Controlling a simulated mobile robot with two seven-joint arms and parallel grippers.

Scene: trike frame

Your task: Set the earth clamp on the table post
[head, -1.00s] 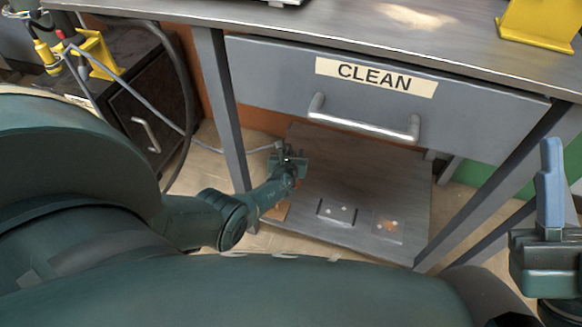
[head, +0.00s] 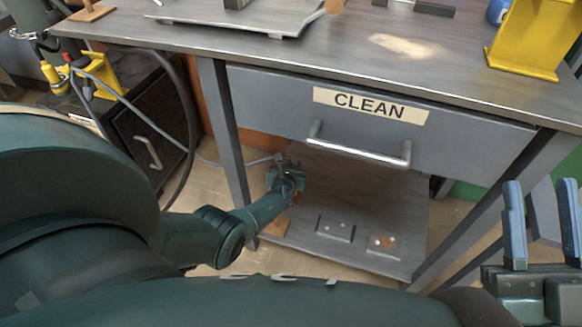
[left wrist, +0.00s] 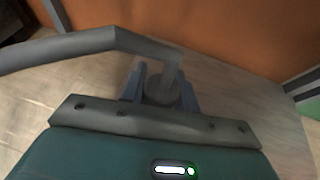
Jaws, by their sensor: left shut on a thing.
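My left gripper (head: 290,172) is low under the drawer, just right of the front left table leg (head: 222,125). In the left wrist view its blue fingers (left wrist: 162,85) are shut on a grey piece, the earth clamp (left wrist: 160,90), with a thick grey cable (left wrist: 60,48) leading off to the left. The clamp is apart from that leg. Which part is the table post I cannot tell. My right gripper (head: 541,190) is open and empty at the lower right.
The grey table has a drawer marked CLEAN (head: 370,105) with a bar handle (head: 358,150). A low shelf (head: 350,200) holds small plates. A black cabinet (head: 150,125) with yellow items stands left. A yellow stand (head: 530,40) is on the tabletop.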

